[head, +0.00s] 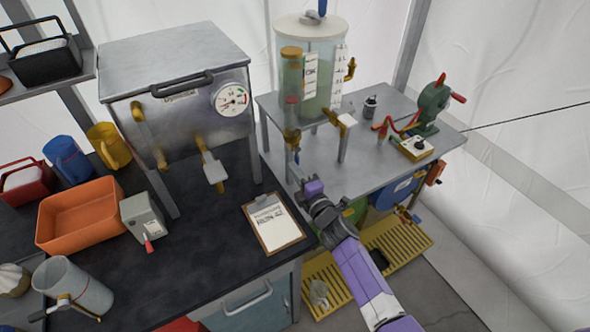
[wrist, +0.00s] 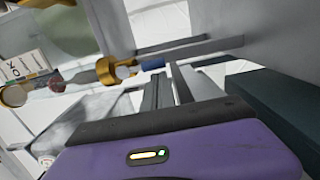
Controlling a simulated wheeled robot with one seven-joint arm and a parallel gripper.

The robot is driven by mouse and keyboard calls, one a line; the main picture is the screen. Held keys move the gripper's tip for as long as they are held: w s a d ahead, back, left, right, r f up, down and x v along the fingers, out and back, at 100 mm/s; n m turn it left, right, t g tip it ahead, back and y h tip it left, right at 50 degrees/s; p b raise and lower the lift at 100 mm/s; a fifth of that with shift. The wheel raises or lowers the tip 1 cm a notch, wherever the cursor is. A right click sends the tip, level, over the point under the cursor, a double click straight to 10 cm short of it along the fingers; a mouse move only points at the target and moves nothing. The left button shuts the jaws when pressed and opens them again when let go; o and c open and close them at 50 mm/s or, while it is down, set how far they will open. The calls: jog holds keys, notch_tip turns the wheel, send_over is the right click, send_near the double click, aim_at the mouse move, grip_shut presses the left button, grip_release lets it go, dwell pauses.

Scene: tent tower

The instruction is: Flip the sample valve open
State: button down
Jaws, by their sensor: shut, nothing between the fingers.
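A clear tank (head: 335,60) stands on the grey metal table, with a sight tube (head: 291,80) on its left side. A brass valve (head: 292,138) sits under the tube; no label shows that it is the sample valve. In the wrist view this brass valve (wrist: 118,71) has a short blue handle (wrist: 152,64) pointing toward the fingertips. My gripper (head: 297,173) is just below the valve at the table's left edge, shut and empty. In the wrist view the fingertips of my gripper (wrist: 166,72) are close to the blue handle; I cannot tell whether they touch it.
The table (head: 375,150) edge and a leg are close to my gripper. A clipboard (head: 273,222) lies on the dark bench to the left. A steel box with a gauge (head: 231,99) stands behind it. A yellow grate (head: 400,250) is on the floor below.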

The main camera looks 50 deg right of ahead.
jog(key=shift+d+f+n+b, duration=0.2)
jog(key=shift+d+n+b, duration=0.1)
jog(key=shift+n+b, duration=0.3)
dwell(0.4)
jog(key=s+d+r+n+b, duration=0.1)
jog(key=d+n+b, duration=0.1)
jog(key=n, duration=0.7)
jog(key=s+d+r+n+b, duration=0.1)
jog(key=d+r+n+b, duration=0.1)
jog(key=n, duration=0.6)
jog(key=shift+d+r+n+t+y+b, duration=0.3)
jog(key=shift+d+n+t+b, duration=0.15)
jog(key=shift+d, duration=0.95)
